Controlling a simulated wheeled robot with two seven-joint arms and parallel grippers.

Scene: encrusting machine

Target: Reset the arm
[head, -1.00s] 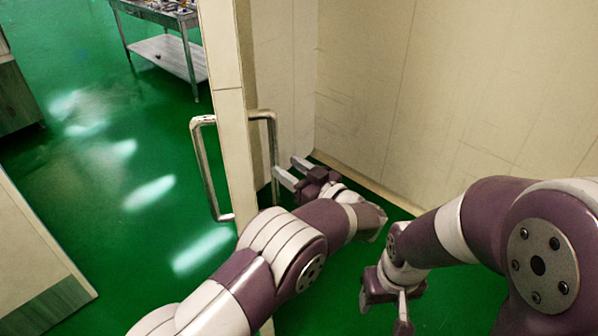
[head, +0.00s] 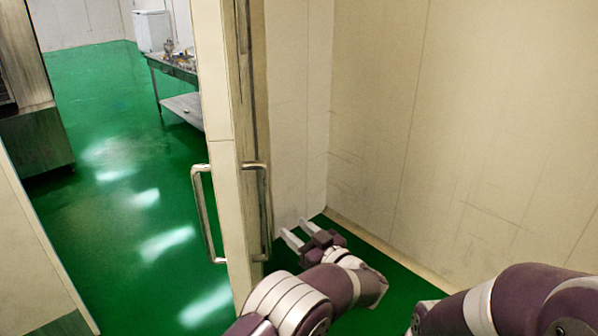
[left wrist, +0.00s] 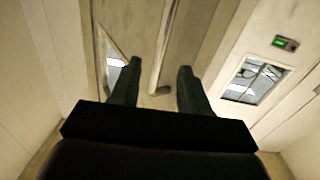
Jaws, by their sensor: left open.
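My left gripper (head: 295,229) is open and empty in the head view, its two pale fingers pointing left toward the door edge. It is just right of the metal door handle (head: 264,215), apart from it as far as I can see. In the left wrist view my left gripper (left wrist: 157,80) shows two dark spread fingers with nothing between them held. A handle bar (left wrist: 160,50) runs up the picture beyond the fingers. My right arm shows at the lower right of the head view, but its gripper is out of the frame.
A cream door (head: 222,190) stands open on edge, with another handle (head: 203,210) on its left side. A cream wall (head: 450,130) closes off the right. Green floor (head: 130,240) lies clear at left, with a metal table (head: 178,70) farther back.

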